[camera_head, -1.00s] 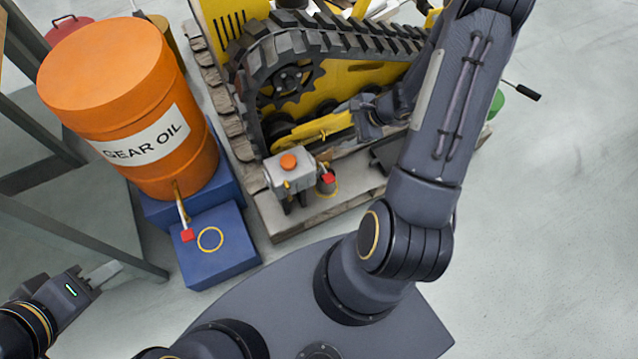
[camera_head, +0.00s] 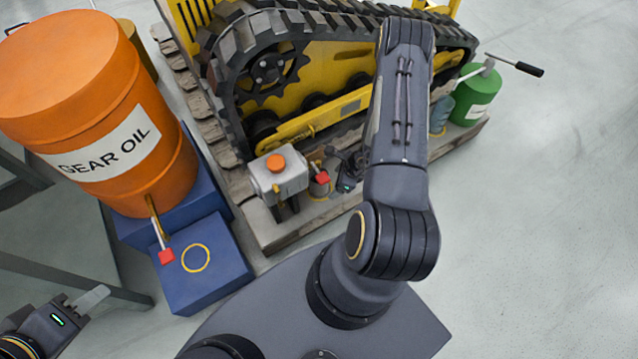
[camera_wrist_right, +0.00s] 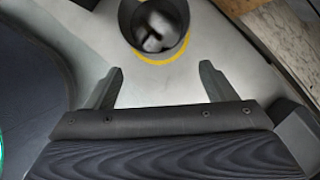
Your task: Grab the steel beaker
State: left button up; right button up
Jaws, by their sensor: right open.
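The steel beaker (camera_head: 319,186) stands upright under a red-handled tap on a grey box, on the pale carrier deck. In the right wrist view the beaker (camera_wrist_right: 160,22) is a dark open-topped cup standing within a yellow ring, cut by the top edge, with blurred reflections inside. My right gripper (camera_wrist_right: 162,68) is open and empty, its fingertips short of the beaker and spread to either side of it. In the head view my right gripper (camera_head: 343,180) is just right of the beaker, partly hidden by my forearm. My left gripper (camera_head: 92,299) is at lower left, away from the beaker.
The grey box (camera_head: 278,180) with an orange cap stands close left of the beaker. The yellow tracked machine (camera_head: 330,125) rises behind. An orange gear oil drum (camera_head: 95,115) and blue step (camera_head: 212,265) are at left. A green can (camera_head: 475,96) stands at right.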

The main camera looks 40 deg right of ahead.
jog(key=w+a, duration=0.1)
jog(key=w, duration=0.1)
jog(key=w+a+b, duration=0.1)
jog(key=w+a, duration=0.1)
jog(key=shift+a+f+b, duration=0.15)
jog(key=shift+f+b, duration=0.3)
jog(key=shift+f, duration=0.15)
jog(key=shift+w, duration=0.1)
jog(key=c, duration=1.3)
jog(key=shift+r, duration=0.1)
jog(key=shift+r, duration=0.2)
